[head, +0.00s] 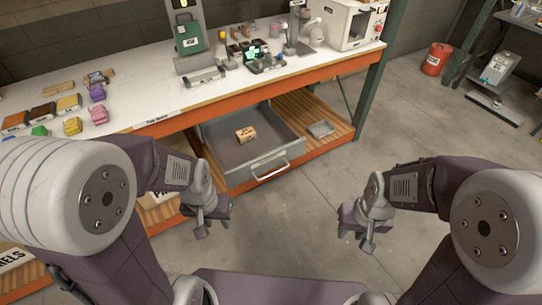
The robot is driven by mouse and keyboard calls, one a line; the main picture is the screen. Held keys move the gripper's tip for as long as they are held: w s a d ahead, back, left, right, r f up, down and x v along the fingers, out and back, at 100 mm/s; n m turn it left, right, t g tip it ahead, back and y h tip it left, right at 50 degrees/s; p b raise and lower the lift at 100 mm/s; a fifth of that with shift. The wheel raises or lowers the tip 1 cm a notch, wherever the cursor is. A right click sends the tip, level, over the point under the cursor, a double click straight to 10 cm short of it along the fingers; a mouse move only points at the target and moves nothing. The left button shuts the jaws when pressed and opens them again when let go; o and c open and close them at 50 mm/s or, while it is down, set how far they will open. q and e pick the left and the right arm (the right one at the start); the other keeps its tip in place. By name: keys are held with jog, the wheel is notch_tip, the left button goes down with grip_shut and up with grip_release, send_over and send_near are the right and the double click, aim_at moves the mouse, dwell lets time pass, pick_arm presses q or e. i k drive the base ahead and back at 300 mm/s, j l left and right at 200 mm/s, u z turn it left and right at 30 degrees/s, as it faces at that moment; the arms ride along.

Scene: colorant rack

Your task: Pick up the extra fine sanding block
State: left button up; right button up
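A small tan block (246,134) with dark print lies in the open grey drawer (282,150) below the workbench top; its print is too small to read. Several coloured blocks stand at the left of the bench top, among them a purple one (97,93), a pink one (99,114) and a yellow one (73,126). I cannot tell which block is the extra fine one. My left gripper (202,228) hangs in front of the bench, left of the drawer handle. My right gripper (364,238) hangs over bare floor to the right. Neither touches a block; their finger gaps are unclear.
The workbench (215,92) has a white top and orange edge. A green device (190,42) and a white machine (350,25) stand at its back. A red can (435,59) stands on the open floor at right.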

aim_at(246, 134)
jog(key=u, duration=2.1)
jog(key=z, duration=1.65)
jog(key=i+j+u, duration=0.15)
jog(key=i+u, duration=0.15)
jog(key=i, duration=0.4)
jog(key=i+u, duration=0.3)
jog(key=i, duration=0.4)
